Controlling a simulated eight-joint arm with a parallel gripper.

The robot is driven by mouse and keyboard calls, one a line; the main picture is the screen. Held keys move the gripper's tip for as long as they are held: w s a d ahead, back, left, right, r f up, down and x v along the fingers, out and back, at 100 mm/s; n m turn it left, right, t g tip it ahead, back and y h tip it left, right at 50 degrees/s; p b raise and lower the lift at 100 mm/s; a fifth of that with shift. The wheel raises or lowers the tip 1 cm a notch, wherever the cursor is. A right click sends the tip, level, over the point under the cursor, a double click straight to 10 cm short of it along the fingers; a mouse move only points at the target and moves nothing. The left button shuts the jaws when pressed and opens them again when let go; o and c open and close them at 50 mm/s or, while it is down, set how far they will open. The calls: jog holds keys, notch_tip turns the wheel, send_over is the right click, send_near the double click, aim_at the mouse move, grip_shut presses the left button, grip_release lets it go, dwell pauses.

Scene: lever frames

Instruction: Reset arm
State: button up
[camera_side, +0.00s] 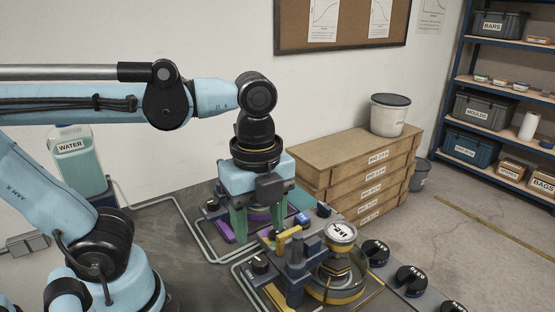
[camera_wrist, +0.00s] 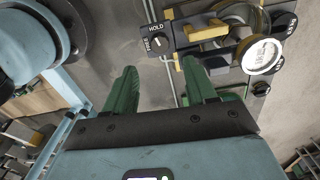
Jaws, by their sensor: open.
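My gripper (camera_side: 258,230) points down with its two green fingers spread apart and nothing seen between them. It is in front of a purple-trimmed lever frame (camera_side: 228,232), partly hidden behind the fingers. A yellow-trimmed lever frame (camera_side: 336,294) stands nearer, to the right, with a yellow handle (camera_side: 288,238), a round white-labelled disc (camera_side: 341,231) and a black knob (camera_side: 260,264). In the wrist view my gripper (camera_wrist: 160,78) shows open below the knob marked HOLD (camera_wrist: 158,41), the yellow handle (camera_wrist: 205,31) and the labelled disc (camera_wrist: 263,56). Whether a finger touches a frame is unclear.
Several black knobs (camera_side: 376,252) line the right of the bench. A water tank (camera_side: 80,165) stands at the left. Wooden crates (camera_side: 335,160) carry a lidded bucket (camera_side: 389,116) behind the bench. A shelf unit (camera_side: 480,85) is at the right, beyond open floor.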

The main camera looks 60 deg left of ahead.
dwell(0.3)
jog(key=w+a+f+n+t, duration=0.3)
jog(key=w+a+n+t, duration=0.4)
jog(key=n, duration=1.1)
jog(key=shift+w+f+n, duration=0.2)
jog(key=shift+f+n, duration=0.15)
jog(key=shift+n, duration=0.05)
